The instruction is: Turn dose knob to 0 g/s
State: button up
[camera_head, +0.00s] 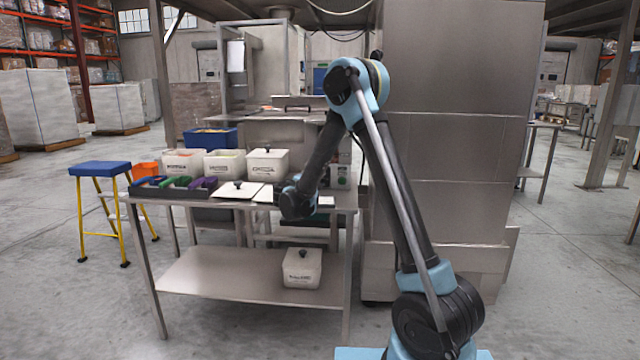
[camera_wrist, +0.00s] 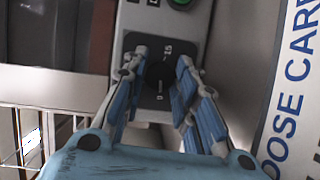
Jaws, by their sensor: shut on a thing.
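The dose knob (camera_wrist: 158,76) is a small dark knob on a black dial plate (camera_wrist: 150,98) in the wrist view. Pale scale marks surround it, with "15" readable at the top and a "0" below the knob. The knob's exact pointer direction is too dark to tell. My gripper (camera_wrist: 161,68) has its two blue-padded fingers on either side of the knob, shut on it. In the head view my wrist (camera_head: 298,200) is at the right end of the steel table, and the fingers and knob are hidden.
A green button (camera_wrist: 180,3) sits above the dial. A "DOSE CARD" sheet (camera_wrist: 296,85) is close on the right. On the table (camera_head: 255,199) stand white tubs (camera_head: 225,163), lids (camera_head: 238,191) and a tray of coloured scoops (camera_head: 174,184). A tall steel cabinet (camera_head: 455,150) stands right.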

jog(key=shift+s+a+f, duration=0.1)
dwell(0.3)
jog(key=o, duration=1)
jog(key=shift+o, duration=0.2)
